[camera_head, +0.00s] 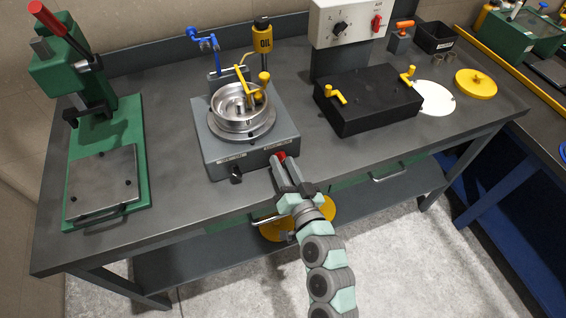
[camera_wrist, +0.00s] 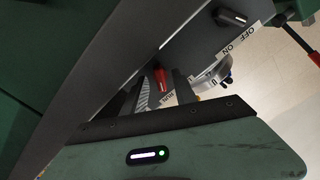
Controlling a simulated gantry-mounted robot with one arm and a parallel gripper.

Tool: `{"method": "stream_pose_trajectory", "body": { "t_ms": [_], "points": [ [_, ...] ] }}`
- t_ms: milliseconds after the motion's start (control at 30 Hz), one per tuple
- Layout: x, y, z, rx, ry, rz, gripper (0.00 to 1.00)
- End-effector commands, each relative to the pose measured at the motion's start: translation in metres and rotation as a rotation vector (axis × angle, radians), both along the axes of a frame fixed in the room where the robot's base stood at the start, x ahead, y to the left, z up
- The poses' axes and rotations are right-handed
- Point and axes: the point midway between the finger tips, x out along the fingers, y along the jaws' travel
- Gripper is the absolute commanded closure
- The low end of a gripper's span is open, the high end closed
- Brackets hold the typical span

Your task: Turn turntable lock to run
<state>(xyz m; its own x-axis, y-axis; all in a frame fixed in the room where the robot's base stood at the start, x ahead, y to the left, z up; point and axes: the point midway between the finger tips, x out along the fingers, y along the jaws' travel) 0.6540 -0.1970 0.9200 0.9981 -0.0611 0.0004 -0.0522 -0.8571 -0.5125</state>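The turntable unit is a grey box (camera_head: 213,150) with a round metal bowl (camera_head: 240,112) on top. Its front face carries a small red lever (camera_head: 281,156), taken to be the turntable lock, and a black knob (camera_head: 236,174) to the left. My gripper (camera_head: 283,163) is at the right part of this front face. In the wrist view, the red lever (camera_wrist: 160,78) shows between my two fingertips, which stand apart. I cannot tell whether they touch it. A white label (camera_wrist: 168,100) beside the lever is partly hidden by a finger. The black knob (camera_wrist: 231,17) is by ON and OFF marks.
A green press (camera_head: 105,150) stands at the left of the bench. A black box with yellow handles (camera_head: 370,100), a control panel (camera_head: 350,25) and a yellow disc (camera_head: 476,84) are to the right. A drawer handle (camera_head: 390,174) sticks out below the bench's front edge.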

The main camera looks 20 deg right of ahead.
Motion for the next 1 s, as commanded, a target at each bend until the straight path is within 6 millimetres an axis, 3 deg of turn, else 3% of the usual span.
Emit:
{"method": "stream_pose_trajectory", "body": {
  "t_ms": [400,500,700,1000],
  "points": [
    [-0.079,0.005,-0.001,0.001,0.001,-0.004,0.66],
    [-0.09,0.004,-0.001,0.001,0.001,-0.004,0.66],
    [-0.1,0.006,0.0,0.002,0.001,0.001,0.66],
    [-0.101,0.007,0.0,0.001,0.0,0.001,0.66]
  ]
}}
